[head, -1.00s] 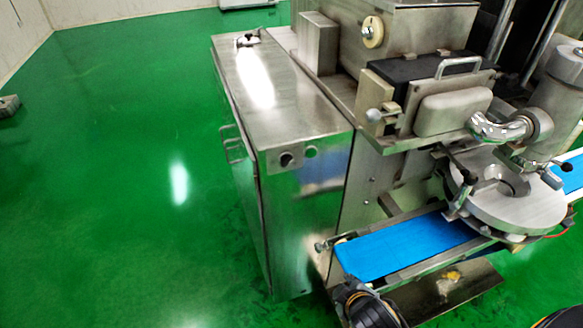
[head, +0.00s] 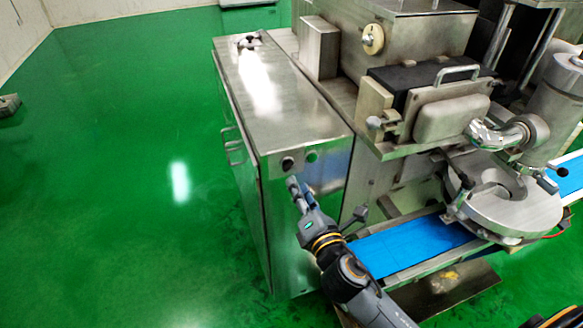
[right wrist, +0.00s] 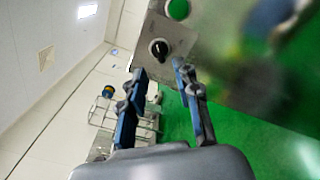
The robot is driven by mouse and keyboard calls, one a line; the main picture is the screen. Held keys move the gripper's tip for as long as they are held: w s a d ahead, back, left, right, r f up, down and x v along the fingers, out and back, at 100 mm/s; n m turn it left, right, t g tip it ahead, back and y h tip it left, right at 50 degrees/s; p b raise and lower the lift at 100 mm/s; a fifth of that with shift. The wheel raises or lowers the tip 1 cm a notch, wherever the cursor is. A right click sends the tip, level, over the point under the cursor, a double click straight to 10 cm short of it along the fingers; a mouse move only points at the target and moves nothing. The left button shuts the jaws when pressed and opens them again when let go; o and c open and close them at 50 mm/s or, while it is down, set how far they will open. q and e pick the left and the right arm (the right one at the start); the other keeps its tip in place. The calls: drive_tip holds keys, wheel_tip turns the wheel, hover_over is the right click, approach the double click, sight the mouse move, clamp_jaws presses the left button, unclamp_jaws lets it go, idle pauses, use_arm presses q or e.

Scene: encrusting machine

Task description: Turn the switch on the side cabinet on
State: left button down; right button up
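The side cabinet (head: 285,95) is a steel box at the left of the machine. Its black rotary switch (head: 288,164) sits near the top of the front face. It also shows in the right wrist view (right wrist: 158,50), with a pale mark on the knob; whether it is on or off I cannot tell. My right gripper (head: 293,187) is just below the switch in the head view. In the right wrist view its two fingers (right wrist: 158,70) are apart and empty, short of the knob and not visibly touching it. My left gripper is not in view.
A green button (head: 312,156) sits right beside the switch. A blue conveyor belt (head: 415,245) and a round steel plate (head: 520,205) are at the right. A door handle (head: 233,147) sticks out on the cabinet's left side.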

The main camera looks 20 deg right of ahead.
sight(289, 169)
drive_tip(key=w+p, duration=0.1)
drive_tip(key=w, duration=0.5)
drive_tip(key=shift+c, duration=0.4)
clamp_jaws()
